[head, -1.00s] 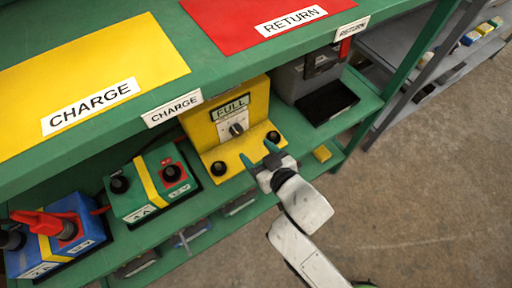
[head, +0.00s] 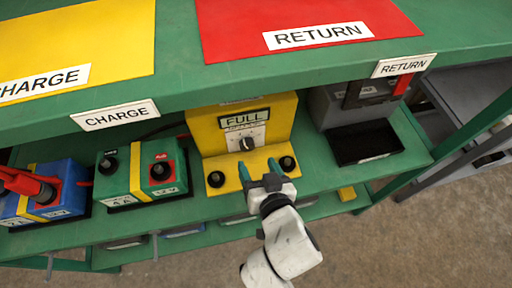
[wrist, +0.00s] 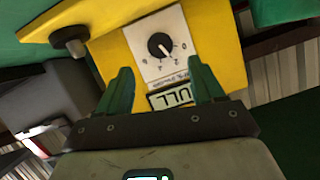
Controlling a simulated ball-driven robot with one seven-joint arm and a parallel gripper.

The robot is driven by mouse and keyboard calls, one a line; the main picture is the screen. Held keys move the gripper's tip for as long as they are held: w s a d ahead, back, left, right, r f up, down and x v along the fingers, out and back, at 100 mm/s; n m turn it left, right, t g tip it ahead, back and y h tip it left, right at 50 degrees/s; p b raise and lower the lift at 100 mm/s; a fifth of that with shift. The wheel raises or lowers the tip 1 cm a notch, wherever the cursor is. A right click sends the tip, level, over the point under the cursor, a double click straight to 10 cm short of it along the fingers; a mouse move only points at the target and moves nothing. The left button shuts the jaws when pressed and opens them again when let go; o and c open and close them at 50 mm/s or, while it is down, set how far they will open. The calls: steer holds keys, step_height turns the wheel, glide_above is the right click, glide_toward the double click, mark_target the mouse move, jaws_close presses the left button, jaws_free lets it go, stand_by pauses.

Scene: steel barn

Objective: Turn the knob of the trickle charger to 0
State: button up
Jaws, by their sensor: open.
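The trickle charger (head: 208,135) is a yellow upright box with a yellow base, on the green shelf under the counter. Its white dial plate carries a small black knob (head: 246,143) below a display reading FULL. In the wrist view the charger appears upside down, with the knob (wrist: 160,46) near the top and printed numbers around it. I cannot read its setting for certain. My gripper (head: 259,170) is open, its two green fingers pointing at the charger's front. In the wrist view the gripper (wrist: 160,78) is apart from the knob, with nothing between its fingers.
Two dark round terminals (head: 216,179) (head: 287,163) stand on the charger's base. A green battery (head: 138,170) and a blue battery (head: 60,190) stand to the left. A grey bin (head: 365,140) stands right. The green counter (head: 180,75) overhangs the shelf.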

mark_target(248, 148)
steer(key=x, duration=0.7)
steer(key=shift+w+a, duration=0.1)
steer(key=shift+w, duration=0.15)
steer(key=c, duration=1.1)
